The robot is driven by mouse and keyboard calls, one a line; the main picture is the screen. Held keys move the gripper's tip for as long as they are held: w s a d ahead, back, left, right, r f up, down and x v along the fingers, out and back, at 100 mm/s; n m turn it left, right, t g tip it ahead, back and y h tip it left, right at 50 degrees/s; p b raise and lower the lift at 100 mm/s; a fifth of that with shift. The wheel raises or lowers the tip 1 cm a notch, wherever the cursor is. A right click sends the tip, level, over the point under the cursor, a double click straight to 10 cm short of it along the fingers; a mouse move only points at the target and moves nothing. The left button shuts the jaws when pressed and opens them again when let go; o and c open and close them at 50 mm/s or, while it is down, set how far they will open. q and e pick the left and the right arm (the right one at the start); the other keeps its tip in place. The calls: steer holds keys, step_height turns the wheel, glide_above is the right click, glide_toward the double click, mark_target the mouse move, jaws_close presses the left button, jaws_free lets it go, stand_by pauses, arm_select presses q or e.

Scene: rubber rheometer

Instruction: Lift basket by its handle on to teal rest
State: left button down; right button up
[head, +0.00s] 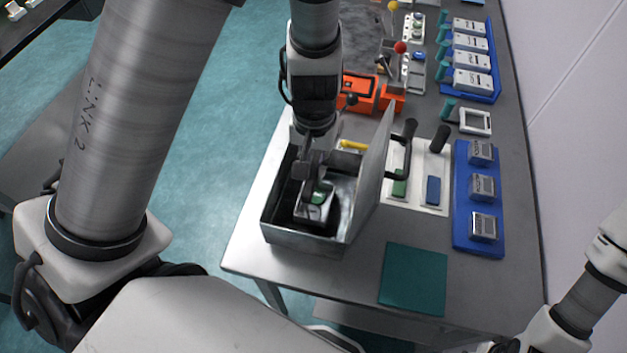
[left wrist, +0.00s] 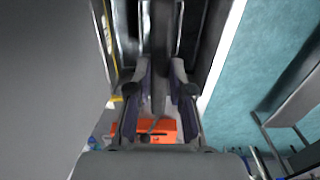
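An open metal box (head: 305,238) stands at the table's near left, its lid (head: 371,180) raised on the right. Inside it sits a small pale basket (head: 310,212) with a green piece in it. My left gripper (head: 318,168) points down into the box over the basket, its fingers partly hidden. In the left wrist view the fingers (left wrist: 159,92) stand on both sides of a narrow grey upright piece, perhaps the handle; I cannot tell whether they press on it. The flat teal rest (head: 413,279) lies bare at the table's front. My right gripper is out of view.
A blue tray (head: 462,202) with several grey blocks lies to the right. A white panel (head: 418,203) with green and blue pieces and black handles stands beside the lid. Orange units (head: 362,94) stand behind the box. Bare table separates the box from the teal rest.

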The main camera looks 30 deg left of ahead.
arm_select(q)
steer(key=shift+w+r+p, duration=0.25)
steer(key=shift+r+p, duration=0.55)
steer(key=shift+p, duration=0.05)
steer(key=shift+s+r+p, duration=0.15)
steer(key=shift+r+p, duration=0.35)
steer(key=shift+r, duration=0.15)
